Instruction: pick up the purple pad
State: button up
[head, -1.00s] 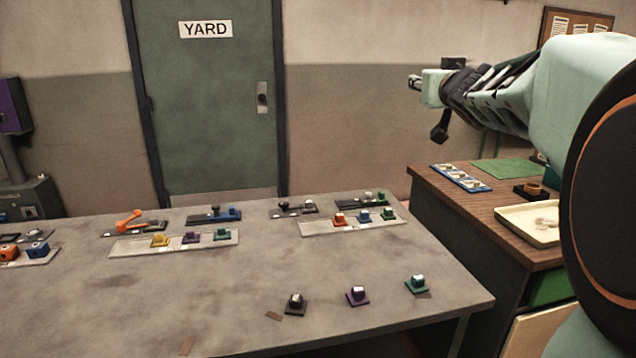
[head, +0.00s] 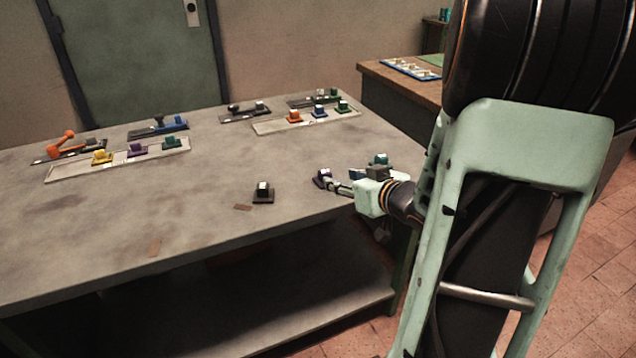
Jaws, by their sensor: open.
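Nothing shows between the fingers. Another purple pad (head: 137,150) stands on the left pale tray (head: 70,173), between a yellow one and a green one.
A second pale tray (head: 265,128) holds orange, blue and green pads. Dark fixtures line the back. The table's (head: 210,220) middle is clear.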

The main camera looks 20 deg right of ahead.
aim_at(328, 174)
jog(key=b+x, duration=0.3)
jog(key=x, duration=0.6)
jog(key=shift+w+f, duration=0.25)
jog(key=shift+w, duration=0.05)
grip_shut()
